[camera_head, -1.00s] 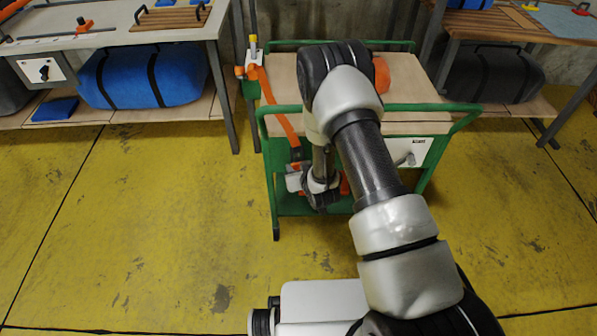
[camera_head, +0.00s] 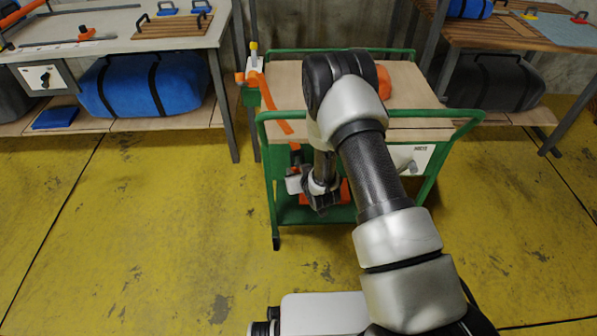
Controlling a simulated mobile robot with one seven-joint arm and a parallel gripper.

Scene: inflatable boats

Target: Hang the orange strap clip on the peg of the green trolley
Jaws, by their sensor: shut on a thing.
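The green trolley (camera_head: 270,180) stands ahead with a wooden top and a lower shelf. An orange strap (camera_head: 270,100) runs from a post-like fitting at its back left corner, across the top's left edge, toward the near rail. My gripper (camera_head: 325,204) points down at the trolley's near left side, below the top and above the lower shelf. It is shut, seemingly on the orange strap clip, but its fingers and the clip are mostly hidden by my arm. Orange patches show beside it. I cannot make out the peg for certain.
The near green rail (camera_head: 425,116) and a white panel with a handle (camera_head: 408,160) are close to my arm. An orange rounded thing (camera_head: 383,82) lies on the top. Workbenches stand left and right, with a blue bag (camera_head: 145,80) under the left. The yellow floor is clear.

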